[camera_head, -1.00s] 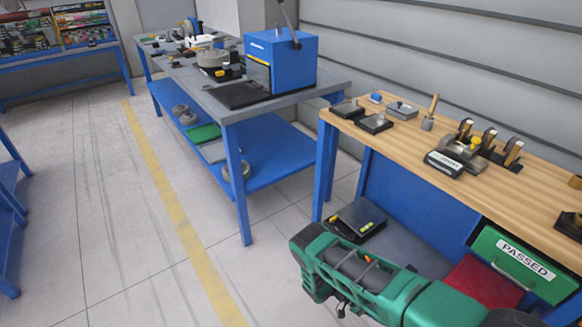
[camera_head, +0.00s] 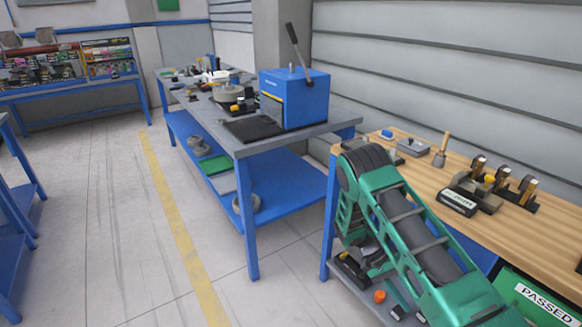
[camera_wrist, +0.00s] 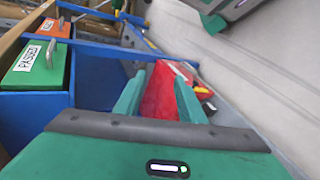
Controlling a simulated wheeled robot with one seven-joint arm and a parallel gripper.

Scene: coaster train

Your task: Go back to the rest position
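My gripper (camera_wrist: 158,80) shows in the wrist view with its two green fingers apart. Nothing is visibly held between them. A red flat surface (camera_wrist: 160,100) shows in the gap, apparently the red mat on the lower shelf beyond. My green arm (camera_head: 400,225) is folded up at the right of the head view, beside the wooden bench. It hides part of the bench edge and the lower shelf. I cannot make out the fingers in the head view.
The wooden bench (camera_head: 520,222) carries a labelled block (camera_head: 458,202) and several tools. Its green PASSED drawer (camera_wrist: 35,66) shows at left in the wrist view. A blue press (camera_head: 295,98) stands on the grey table (camera_head: 345,122). The floor (camera_head: 110,220) at left is clear.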

